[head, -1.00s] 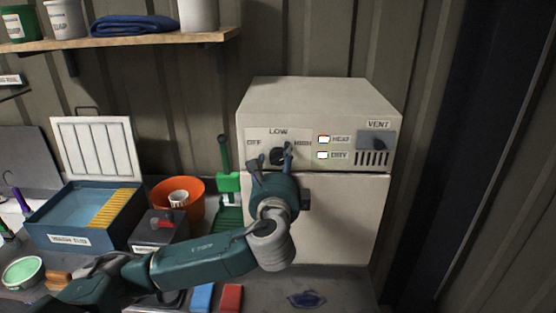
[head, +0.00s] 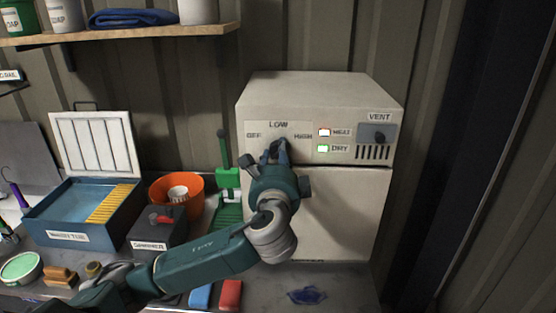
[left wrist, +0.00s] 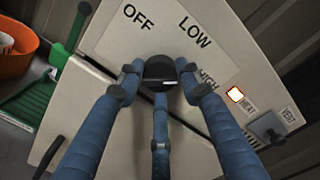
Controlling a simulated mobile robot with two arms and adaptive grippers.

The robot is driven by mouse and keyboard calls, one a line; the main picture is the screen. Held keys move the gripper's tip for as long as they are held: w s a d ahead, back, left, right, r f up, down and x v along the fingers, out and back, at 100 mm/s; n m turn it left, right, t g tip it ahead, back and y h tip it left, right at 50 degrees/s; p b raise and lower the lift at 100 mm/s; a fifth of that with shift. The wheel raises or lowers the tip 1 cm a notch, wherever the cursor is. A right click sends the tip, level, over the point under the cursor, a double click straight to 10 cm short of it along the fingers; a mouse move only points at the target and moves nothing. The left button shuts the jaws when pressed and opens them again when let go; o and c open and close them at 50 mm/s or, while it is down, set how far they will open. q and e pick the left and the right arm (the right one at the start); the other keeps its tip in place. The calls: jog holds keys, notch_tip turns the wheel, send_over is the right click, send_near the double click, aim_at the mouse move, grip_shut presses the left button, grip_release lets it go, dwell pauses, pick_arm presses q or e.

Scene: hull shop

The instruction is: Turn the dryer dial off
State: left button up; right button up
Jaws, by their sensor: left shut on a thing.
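The dryer (head: 350,215) is a cream box against the corrugated wall. Its dial (left wrist: 160,70) is a black knob with a white mark, below the printed words OFF, LOW and HIGH. The mark lies toward the HIGH side in the left wrist view. My left gripper (head: 276,152) is shut on the dial, its blue fingers around the knob; it also shows in the left wrist view (left wrist: 160,82). In the head view the gripper hides most of the dial. My right gripper is not in view.
Lit HEAT (head: 324,132) and DRY (head: 323,148) lamps and a vent slider (head: 376,136) are right of the dial. A green-handled tool (head: 226,180), orange bowl (head: 158,191) and blue wash tub (head: 45,220) stand left. A blue rag (head: 307,296) lies in front.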

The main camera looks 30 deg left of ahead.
pick_arm(q)
jog(key=n+b, duration=0.6)
jog(key=n, duration=1.5)
jog(key=shift+f+b, duration=0.1)
jog(key=shift+b, duration=0.25)
jog(key=shift+n, duration=0.4)
jog(key=o, duration=1.2)
jog(key=shift+c, duration=0.2)
